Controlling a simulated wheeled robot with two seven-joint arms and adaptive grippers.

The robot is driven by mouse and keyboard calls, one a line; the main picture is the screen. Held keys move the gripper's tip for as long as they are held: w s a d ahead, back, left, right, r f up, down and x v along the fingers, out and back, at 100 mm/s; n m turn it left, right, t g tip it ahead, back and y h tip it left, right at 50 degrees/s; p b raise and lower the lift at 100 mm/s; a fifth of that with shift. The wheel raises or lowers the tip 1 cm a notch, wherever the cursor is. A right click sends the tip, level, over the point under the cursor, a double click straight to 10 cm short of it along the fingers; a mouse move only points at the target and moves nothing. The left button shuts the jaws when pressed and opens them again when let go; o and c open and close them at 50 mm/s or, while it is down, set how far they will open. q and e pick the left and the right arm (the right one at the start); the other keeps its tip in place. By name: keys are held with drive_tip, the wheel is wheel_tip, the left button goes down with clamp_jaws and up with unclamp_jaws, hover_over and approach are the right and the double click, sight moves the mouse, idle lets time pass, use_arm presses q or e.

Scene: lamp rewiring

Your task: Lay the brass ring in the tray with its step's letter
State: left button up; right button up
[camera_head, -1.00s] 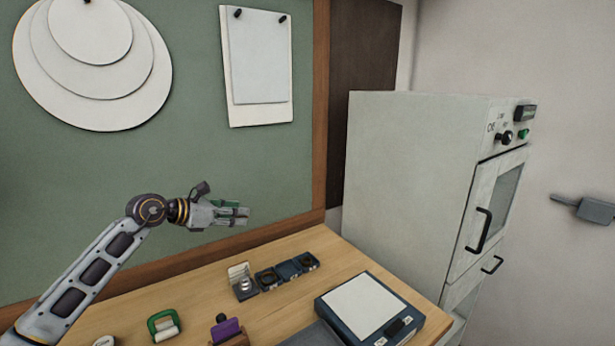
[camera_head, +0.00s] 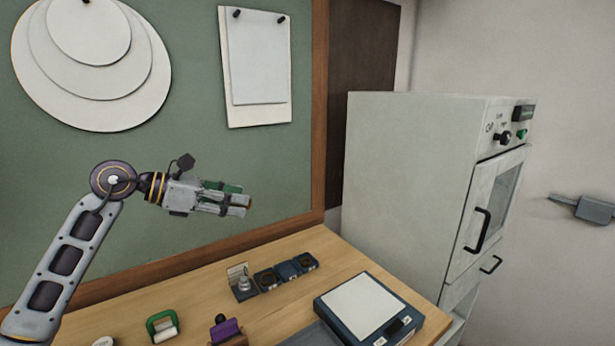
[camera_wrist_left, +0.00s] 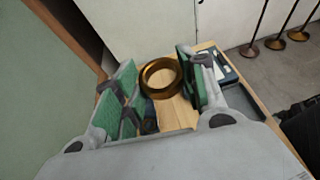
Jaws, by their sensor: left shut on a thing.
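The brass ring (camera_wrist_left: 161,78) shows in the left wrist view between the green pads of my left gripper (camera_wrist_left: 160,88), which is shut on it. In the head view my left gripper (camera_head: 240,203) is raised in front of the green board, above and left of the trays. The ring cannot be made out there. A row of small dark trays stands on the bench: a left tray (camera_head: 243,295) with a silvery piece and a pale card, then further trays (camera_head: 268,288), (camera_head: 288,278), (camera_head: 306,270). Their letters are too small to read. My right gripper is out of view.
A blue-framed device with a white top (camera_head: 364,305) stands on the wooden bench (camera_head: 335,270) right of the trays. A green-handled item (camera_head: 162,326) and a purple item (camera_head: 225,330) are at the front. A tall pale cabinet (camera_head: 415,180) stands beyond the bench's right end.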

use_arm(q)
drive_tip(key=shift+n+t+y, duration=0.5)
drive_tip(key=shift+n+t, duration=0.1)
drive_tip(key=shift+n, duration=0.1)
drive_tip(key=s+a+f, duration=0.1)
drive_tip(key=s+f, duration=0.2)
drive_tip(key=f, duration=0.6)
drive_tip(key=s+a+f, duration=0.2)
drive_tip(key=s+f, duration=0.2)
drive_tip(key=f, duration=0.5)
drive_tip(key=s+a+f, duration=0.1)
drive_tip(key=s+f, duration=0.3)
drive_tip(key=f, duration=0.4)
drive_tip(key=shift+s+a+f, duration=0.1)
drive_tip(key=shift+a+f, duration=0.3)
drive_tip(key=shift+r, duration=0.15)
